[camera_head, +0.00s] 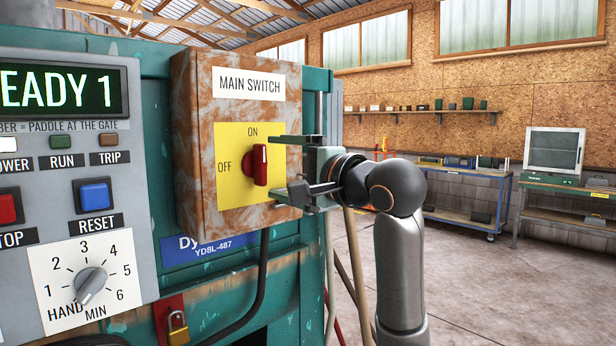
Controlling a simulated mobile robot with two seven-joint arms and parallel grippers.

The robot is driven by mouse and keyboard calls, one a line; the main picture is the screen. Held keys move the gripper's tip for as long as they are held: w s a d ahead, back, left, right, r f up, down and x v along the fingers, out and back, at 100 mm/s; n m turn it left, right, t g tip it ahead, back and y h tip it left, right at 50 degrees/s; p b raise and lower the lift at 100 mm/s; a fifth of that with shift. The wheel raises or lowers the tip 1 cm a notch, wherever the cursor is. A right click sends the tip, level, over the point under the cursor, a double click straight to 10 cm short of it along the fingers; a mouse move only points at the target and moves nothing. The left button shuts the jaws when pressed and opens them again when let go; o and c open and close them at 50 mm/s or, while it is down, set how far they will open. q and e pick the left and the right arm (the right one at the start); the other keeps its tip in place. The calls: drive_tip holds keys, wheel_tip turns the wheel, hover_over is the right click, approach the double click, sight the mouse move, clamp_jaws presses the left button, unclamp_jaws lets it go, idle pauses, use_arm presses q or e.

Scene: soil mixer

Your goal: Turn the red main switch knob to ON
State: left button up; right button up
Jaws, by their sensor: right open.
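The red main switch knob (260,166) sits on a yellow plate (234,190) on the rusty switch box (195,130). ON is printed above the knob and OFF to its left. The knob's grip stands upright, with a pale mark near its upper end, toward ON. My right gripper (274,166) comes in from the right and is open. One finger is above the knob's level and the other is below it, with the tips close to the knob. I cannot tell whether they touch it. My left gripper is out of view.
A grey control panel (135,240) with buttons and a timer dial (90,285) stands at the left. A black cable (262,285) hangs below the box, near a padlock (177,328). Workbenches stand along the back right wall, with open floor before them.

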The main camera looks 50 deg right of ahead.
drive_tip(key=s+a, duration=0.1)
drive_tip(key=s, duration=0.8)
drive_tip(key=shift+s+b, duration=0.15)
drive_tip(key=shift+b, duration=0.3)
